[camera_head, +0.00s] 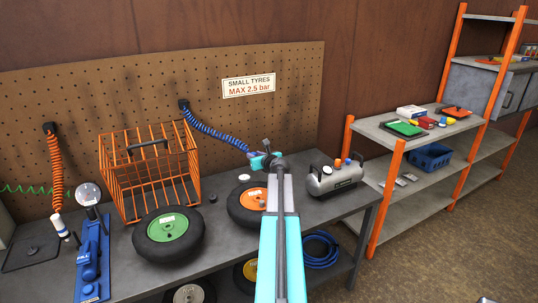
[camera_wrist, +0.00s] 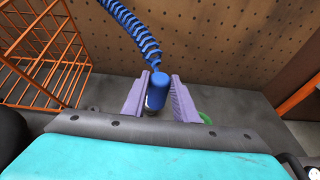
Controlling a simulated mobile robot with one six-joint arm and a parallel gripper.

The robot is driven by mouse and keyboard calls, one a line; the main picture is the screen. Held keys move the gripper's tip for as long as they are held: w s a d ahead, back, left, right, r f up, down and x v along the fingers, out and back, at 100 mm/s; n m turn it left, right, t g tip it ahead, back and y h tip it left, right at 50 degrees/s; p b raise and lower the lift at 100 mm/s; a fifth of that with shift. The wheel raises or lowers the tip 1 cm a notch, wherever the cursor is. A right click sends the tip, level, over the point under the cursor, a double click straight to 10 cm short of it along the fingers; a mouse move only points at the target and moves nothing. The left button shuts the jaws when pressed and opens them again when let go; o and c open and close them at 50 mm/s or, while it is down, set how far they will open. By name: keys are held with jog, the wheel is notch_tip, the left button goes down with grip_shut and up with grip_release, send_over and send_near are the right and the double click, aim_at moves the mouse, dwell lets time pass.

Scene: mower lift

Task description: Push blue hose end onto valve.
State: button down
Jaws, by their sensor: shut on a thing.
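My gripper (camera_wrist: 158,98) is shut on the blue hose end (camera_wrist: 157,82), a blue cylinder between its two lilac fingers. The coiled blue hose (camera_wrist: 130,30) runs from it up toward the pegboard. In the head view my gripper (camera_head: 262,157) is above the bench, just behind the orange-hubbed wheel (camera_head: 240,218), which my arm partly covers. The blue hose (camera_head: 213,130) stretches from a wall fitting to the gripper. A green-hubbed wheel (camera_head: 167,248) lies to the left. I cannot make out a valve on either wheel.
An orange wire cage (camera_head: 150,165) stands on the bench left of the gripper. A grey compressor (camera_head: 335,180) stands to the right. A blue stand with a gauge (camera_head: 88,195) and an orange hose (camera_head: 56,170) are at the far left. An orange-framed shelf (camera_head: 395,180) stands beyond the bench.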

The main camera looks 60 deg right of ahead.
jog(key=w+a+r+n+t+y, duration=0.15)
jog(key=w+a+r+y, duration=0.35)
jog(key=a, duration=1.7)
jog(key=w+a+r+n, duration=0.35)
jog(key=w+a, duration=0.45)
jog(key=a, duration=1.3)
jog(key=w+a+r+n+t+y, duration=0.1)
jog(key=w+a+r+y, duration=0.35)
jog(key=a, duration=1.75)
notch_tip(320, 180, down, 10)
jog(key=w+h+b, duration=0.1)
jog(key=h+b, duration=0.1)
jog(key=b, duration=0.8)
jog(key=shift+w+d, duration=0.2)
jog(key=shift+d, duration=0.2)
jog(key=shift+a+g, duration=0.1)
jog(key=shift+g, duration=0.15)
